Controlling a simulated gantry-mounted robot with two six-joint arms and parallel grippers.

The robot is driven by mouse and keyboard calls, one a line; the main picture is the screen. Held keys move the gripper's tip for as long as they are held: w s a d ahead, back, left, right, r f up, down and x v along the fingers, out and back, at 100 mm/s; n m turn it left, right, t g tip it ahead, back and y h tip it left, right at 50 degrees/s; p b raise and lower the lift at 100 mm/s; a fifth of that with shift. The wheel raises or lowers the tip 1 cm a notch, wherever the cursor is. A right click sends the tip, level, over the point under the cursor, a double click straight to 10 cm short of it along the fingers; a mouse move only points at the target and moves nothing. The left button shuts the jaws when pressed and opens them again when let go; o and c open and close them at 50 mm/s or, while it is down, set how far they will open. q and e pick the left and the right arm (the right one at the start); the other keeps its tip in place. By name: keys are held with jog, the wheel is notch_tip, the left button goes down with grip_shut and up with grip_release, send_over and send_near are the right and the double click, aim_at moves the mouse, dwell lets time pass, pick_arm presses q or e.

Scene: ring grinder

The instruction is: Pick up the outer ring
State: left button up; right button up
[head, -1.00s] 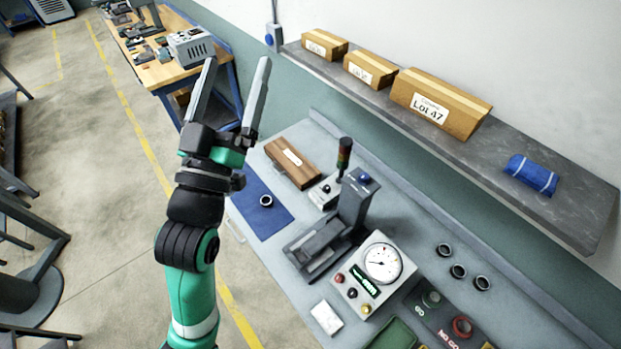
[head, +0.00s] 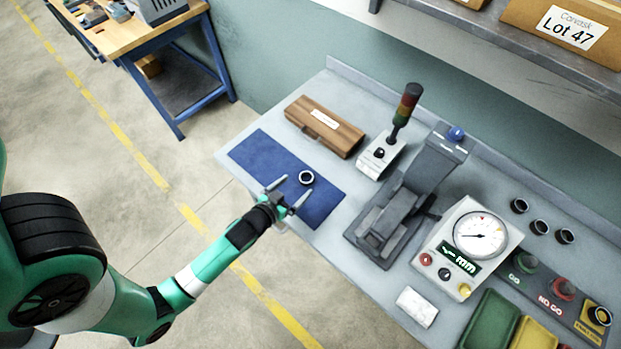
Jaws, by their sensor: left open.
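A small dark ring (head: 306,171) lies on the blue mat (head: 262,162) at the left end of the grey bench. My left gripper (head: 288,194) is open, its two fingers apart and pointing toward the ring. The ring is just beyond the fingertips, and I see no contact. Whether the fingers are at mat height or above it is hard to tell. My right gripper is not in view.
A wooden box (head: 325,126) stands behind the mat. A grey press-like fixture (head: 395,215) and a gauge box (head: 466,245) stand to the right. Several more dark rings (head: 539,227) lie at the bench's back right. A white block (head: 417,307) lies near the front edge.

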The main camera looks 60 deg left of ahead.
pick_arm(q)
jog(key=f, duration=0.1)
jog(key=s+f, duration=0.1)
jog(key=f, duration=0.1)
jog(key=shift+s+d+g+b, duration=0.3)
jog(key=shift+s+b, duration=0.05)
jog(key=shift+s+a+f, duration=0.15)
jog(key=shift+s+f, duration=0.05)
jog(key=shift+f, duration=0.05)
jog(key=shift+a+r+n, duration=0.1)
jog(key=shift+a+n, duration=0.1)
jog(key=shift+n, duration=0.1)
jog(key=shift+w+a, duration=0.15)
jog(key=b, duration=0.1)
send_near(309, 174)
jog(key=shift+x, duration=0.9)
jog(key=b+x, duration=0.1)
jog(key=x, duration=0.4)
jog(key=c, duration=1.5)
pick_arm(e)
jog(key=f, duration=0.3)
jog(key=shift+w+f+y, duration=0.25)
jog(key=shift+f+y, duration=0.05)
